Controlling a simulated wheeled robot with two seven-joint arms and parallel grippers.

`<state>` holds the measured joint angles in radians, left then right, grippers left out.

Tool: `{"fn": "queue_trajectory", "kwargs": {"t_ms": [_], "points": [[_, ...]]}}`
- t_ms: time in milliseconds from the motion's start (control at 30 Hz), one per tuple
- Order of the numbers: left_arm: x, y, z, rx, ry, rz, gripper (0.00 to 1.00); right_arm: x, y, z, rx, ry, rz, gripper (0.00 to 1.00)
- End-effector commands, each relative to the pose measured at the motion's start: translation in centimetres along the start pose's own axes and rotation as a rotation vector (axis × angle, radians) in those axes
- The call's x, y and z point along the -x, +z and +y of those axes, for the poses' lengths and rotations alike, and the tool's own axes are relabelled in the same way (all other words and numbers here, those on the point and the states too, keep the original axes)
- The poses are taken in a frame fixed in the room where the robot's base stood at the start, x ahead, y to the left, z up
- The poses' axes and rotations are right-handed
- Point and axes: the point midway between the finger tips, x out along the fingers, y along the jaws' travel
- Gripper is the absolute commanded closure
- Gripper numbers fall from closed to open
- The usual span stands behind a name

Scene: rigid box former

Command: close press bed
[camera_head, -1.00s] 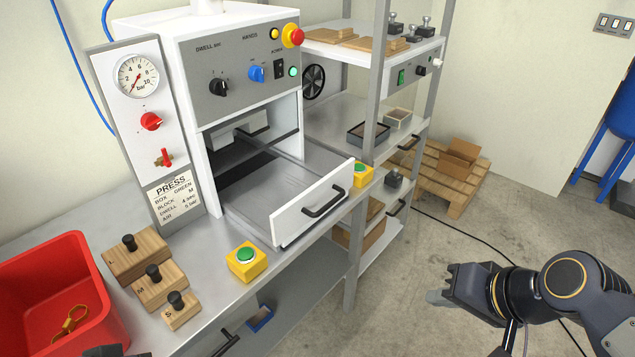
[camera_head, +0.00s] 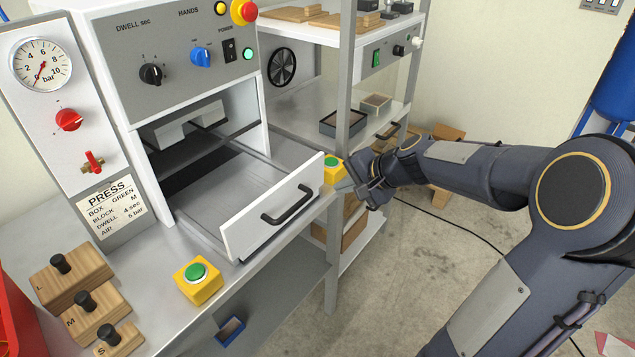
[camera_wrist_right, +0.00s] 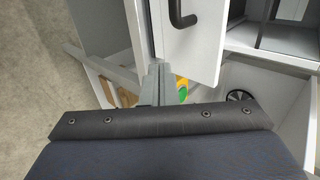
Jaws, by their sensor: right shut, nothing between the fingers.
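The press bed (camera_head: 232,182) is a grey sliding tray pulled out of the white press (camera_head: 120,135). Its white front panel (camera_head: 246,222) carries a black handle (camera_head: 288,206) and stands clear of the press opening. My right gripper (camera_head: 346,187) is shut and empty, just right of the panel's right end, by the yellow button box with a green top (camera_head: 334,168). In the right wrist view the shut fingers (camera_wrist_right: 157,82) point at the edge of the white panel (camera_wrist_right: 195,48), with the handle (camera_wrist_right: 181,14) beyond. I cannot tell whether they touch. My left gripper is not in view.
A second yellow button box (camera_head: 198,282) sits on the bench left of the bed. Wooden blocks (camera_head: 85,300) marked L, M and S lie at the front left, beside a red bin (camera_head: 14,325). A grey shelf post (camera_head: 340,120) rises behind my right gripper.

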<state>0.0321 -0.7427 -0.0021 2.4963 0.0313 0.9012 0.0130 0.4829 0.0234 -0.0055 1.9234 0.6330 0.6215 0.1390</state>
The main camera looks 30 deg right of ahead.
Motion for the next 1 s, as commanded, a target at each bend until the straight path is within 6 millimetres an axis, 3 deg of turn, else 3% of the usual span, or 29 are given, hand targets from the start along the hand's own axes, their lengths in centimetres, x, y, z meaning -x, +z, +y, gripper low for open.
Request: {"fn": "queue_trajectory", "kwargs": {"t_ms": [167,400,1000], "points": [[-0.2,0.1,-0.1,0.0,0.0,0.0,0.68,-3.9,0.1,0.1,-0.001,0.002,-0.004,1.0],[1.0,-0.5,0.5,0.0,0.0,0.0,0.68,-6.1,0.1,-2.4,0.003,0.0,-0.001,1.0],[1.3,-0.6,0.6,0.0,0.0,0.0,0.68,-7.0,0.1,-3.1,0.002,0.0,-0.001,1.0]]}}
